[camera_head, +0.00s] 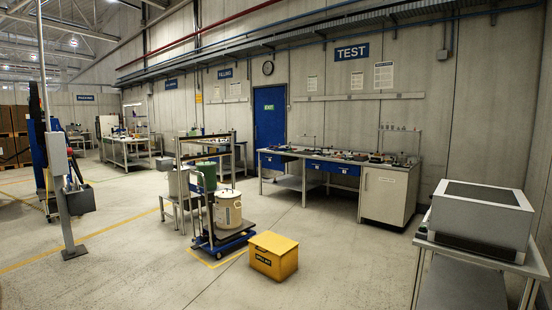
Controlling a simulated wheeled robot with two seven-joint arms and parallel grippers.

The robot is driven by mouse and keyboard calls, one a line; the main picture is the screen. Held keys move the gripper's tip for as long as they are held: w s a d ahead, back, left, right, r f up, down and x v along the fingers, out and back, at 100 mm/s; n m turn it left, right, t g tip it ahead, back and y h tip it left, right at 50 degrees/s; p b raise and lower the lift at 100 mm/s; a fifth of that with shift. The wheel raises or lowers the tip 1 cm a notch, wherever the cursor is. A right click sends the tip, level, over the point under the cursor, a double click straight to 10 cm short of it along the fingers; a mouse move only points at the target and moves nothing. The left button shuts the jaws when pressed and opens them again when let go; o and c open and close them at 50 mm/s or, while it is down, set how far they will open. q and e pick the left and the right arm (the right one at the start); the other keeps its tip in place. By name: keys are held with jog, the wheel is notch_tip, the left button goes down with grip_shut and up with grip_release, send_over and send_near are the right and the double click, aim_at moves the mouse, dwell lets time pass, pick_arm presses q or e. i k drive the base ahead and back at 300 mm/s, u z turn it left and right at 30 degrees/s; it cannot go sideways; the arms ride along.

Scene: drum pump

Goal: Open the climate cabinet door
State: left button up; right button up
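No label in view names a climate cabinet clearly enough to read. A white cabinet (387,195) with a flat front and a small unreadable label stands under the right end of the test bench; its front looks closed. A light grey box (482,222) with a dark panel on top sits on a stand at the right edge; I cannot tell whether it has a door. Neither of my grippers is in view, and nothing shows of my arms.
A yellow box (273,256) stands on the floor beside a blue-based cart (222,242) carrying a beige drum (228,208). The test bench (330,158) runs along the wall, right of a blue door (270,116). A post (56,150) stands left. Floor before the white cabinet is clear.

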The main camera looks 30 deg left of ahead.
aim_at(384, 199)
jog(key=u, duration=0.45)
jog(key=i, duration=7.8)
jog(key=u, duration=2.25)
jog(key=i, duration=0.7)
jog(key=z, duration=1.55)
